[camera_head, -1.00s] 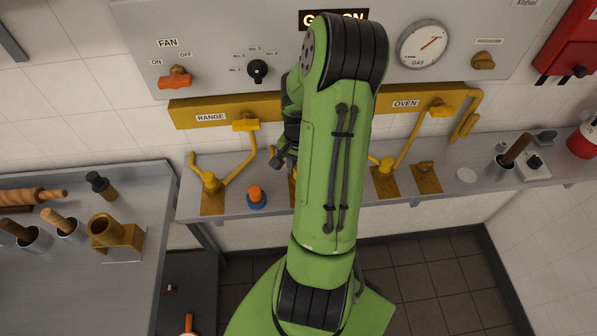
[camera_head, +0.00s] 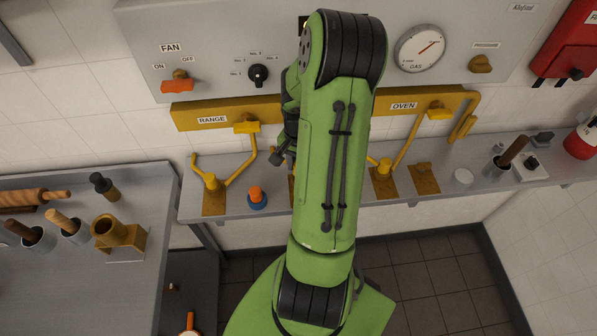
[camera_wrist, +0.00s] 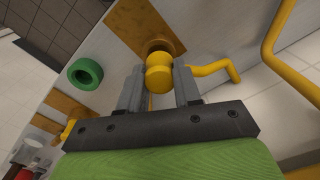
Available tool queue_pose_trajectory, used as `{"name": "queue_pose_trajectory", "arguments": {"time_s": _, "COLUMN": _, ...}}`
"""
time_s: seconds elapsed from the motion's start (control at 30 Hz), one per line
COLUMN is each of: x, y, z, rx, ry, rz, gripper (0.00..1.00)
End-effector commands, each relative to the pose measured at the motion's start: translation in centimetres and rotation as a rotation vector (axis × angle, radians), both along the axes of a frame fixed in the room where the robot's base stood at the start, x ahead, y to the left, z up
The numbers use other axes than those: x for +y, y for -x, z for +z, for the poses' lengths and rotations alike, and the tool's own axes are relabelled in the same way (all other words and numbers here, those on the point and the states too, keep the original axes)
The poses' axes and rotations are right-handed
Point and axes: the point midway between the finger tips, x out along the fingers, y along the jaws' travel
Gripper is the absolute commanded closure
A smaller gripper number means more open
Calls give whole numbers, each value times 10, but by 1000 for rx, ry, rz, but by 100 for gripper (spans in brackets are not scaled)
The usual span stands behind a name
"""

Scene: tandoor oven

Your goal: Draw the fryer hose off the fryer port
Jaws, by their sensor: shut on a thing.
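The yellow fryer hose end, a rounded knob (camera_wrist: 158,75), is between the two grey fingers of my gripper (camera_wrist: 157,84) in the wrist view. My gripper is shut on it. The brown fryer port plate (camera_wrist: 145,24) is just beyond, with a round collar behind the knob. I cannot tell whether the hose end still sits in the port. A bent yellow pipe (camera_wrist: 213,70) shows right of the fingers. In the head view my arm hides the fryer port, hose and fingertips.
A green ring (camera_wrist: 85,73) lies on the shelf beside my gripper. In the head view, yellow range (camera_head: 212,182) and oven (camera_head: 383,165) fittings and an orange-topped blue piece (camera_head: 257,198) stand along the shelf (camera_head: 470,175). The gas panel (camera_head: 225,60) is behind.

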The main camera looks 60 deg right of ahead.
Motion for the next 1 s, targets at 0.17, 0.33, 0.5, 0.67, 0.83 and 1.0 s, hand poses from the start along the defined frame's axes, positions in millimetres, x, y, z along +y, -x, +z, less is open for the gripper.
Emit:
{"name": "queue_pose_trajectory", "arguments": {"time_s": 0.17, "x": 0, "y": 0, "z": 3, "rx": 0, "ry": 0, "rz": 0, "gripper": 100}}
{"name": "queue_pose_trajectory", "arguments": {"time_s": 0.33, "x": 0, "y": 0, "z": 13, "rx": -1, "ry": 1, "rz": 0, "gripper": 100}}
{"name": "queue_pose_trajectory", "arguments": {"time_s": 0.5, "x": 0, "y": 0, "z": 23, "rx": 0, "ry": 0, "rz": 0, "gripper": 100}}
{"name": "queue_pose_trajectory", "arguments": {"time_s": 0.67, "x": 0, "y": 0, "z": 33, "rx": 0, "ry": 0, "rz": -1, "gripper": 100}}
{"name": "queue_pose_trajectory", "arguments": {"time_s": 0.83, "x": 0, "y": 0, "z": 43, "rx": 0, "ry": 1, "rz": 0, "gripper": 100}}
{"name": "queue_pose_trajectory", "arguments": {"time_s": 1.0, "x": 0, "y": 0, "z": 52, "rx": -1, "ry": 1, "rz": 1, "gripper": 100}}
